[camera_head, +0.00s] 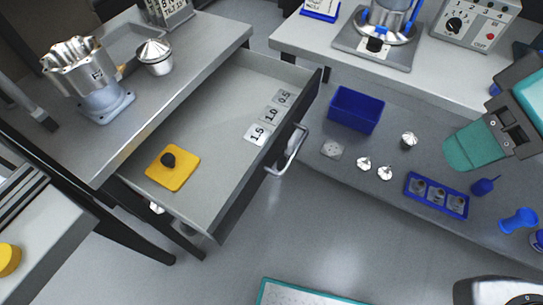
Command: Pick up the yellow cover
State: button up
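The yellow cover (182,175) is a flat square plate with rounded corners and a black knob (168,160) on top. It lies flat on the floor of the open drawer (205,130), towards its left front end. My gripper (468,147), with a teal end, is at the right edge of the view above the lower shelf, well apart from the cover. Its fingertips are not clear enough to show whether they are open or shut.
The drawer also holds tiles marked 1.5 (257,133), 1.0 and 0.5. Its handle (288,150) juts right. A metal housing (85,80) stands on the bench above. A blue bin (356,109) and small parts sit on the right shelf. A yellow round piece (8,259) is far left.

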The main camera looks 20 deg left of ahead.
aim_at(174, 165)
jog(key=u, duration=1.65)
jog(key=k, duration=1.15)
jog(key=u, duration=0.95)
jog(key=i, duration=1.9)
jog(key=z, duration=0.8)
